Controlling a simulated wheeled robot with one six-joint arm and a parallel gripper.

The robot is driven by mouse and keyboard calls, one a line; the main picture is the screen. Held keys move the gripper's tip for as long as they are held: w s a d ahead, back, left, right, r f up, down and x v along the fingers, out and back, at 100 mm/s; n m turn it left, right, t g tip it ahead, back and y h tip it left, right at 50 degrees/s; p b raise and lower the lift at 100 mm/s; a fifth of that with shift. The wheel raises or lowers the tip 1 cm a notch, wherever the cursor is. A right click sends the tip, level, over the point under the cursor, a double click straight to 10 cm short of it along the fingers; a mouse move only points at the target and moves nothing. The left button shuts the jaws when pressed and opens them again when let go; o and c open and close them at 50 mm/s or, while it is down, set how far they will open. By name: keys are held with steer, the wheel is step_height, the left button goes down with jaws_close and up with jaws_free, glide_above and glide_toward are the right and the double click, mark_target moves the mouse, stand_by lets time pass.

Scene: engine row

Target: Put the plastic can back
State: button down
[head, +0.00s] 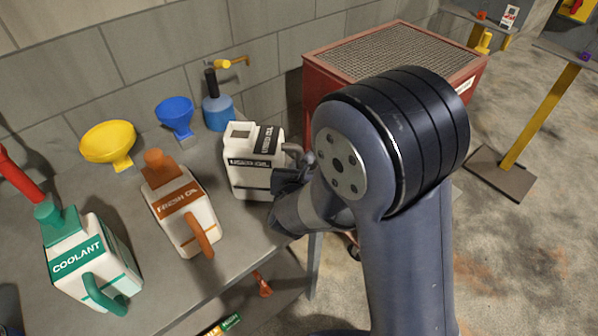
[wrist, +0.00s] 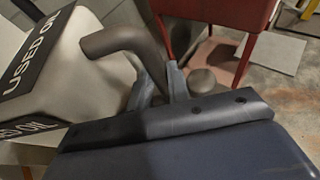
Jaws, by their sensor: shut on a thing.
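The white plastic can with black "USED OIL" labels (head: 247,178) is upright at the right end of the grey bench. In the wrist view the can (wrist: 95,90) fills the left side, with its grey handle (wrist: 118,40) curving to the right. My gripper (wrist: 157,85) is shut on that handle. In the head view my gripper (head: 288,180) is at the can's right side, partly hidden by my arm. I cannot tell whether the can's base touches the bench.
On the bench (head: 150,290) stand a "FRESH OIL" can (head: 182,212), a "COOLANT" can (head: 85,265), a yellow funnel (head: 108,143), a blue funnel (head: 175,114) and a blue oiler (head: 218,113). A red grille-topped cabinet (head: 395,52) stands behind my arm.

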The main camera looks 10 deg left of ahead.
steer(key=shift+f, duration=0.85)
steer(key=c, duration=1.6)
jaws_free()
steer(key=v, duration=1.2)
steer(key=shift+s+b, duration=0.1)
steer(key=shift+b, duration=0.25)
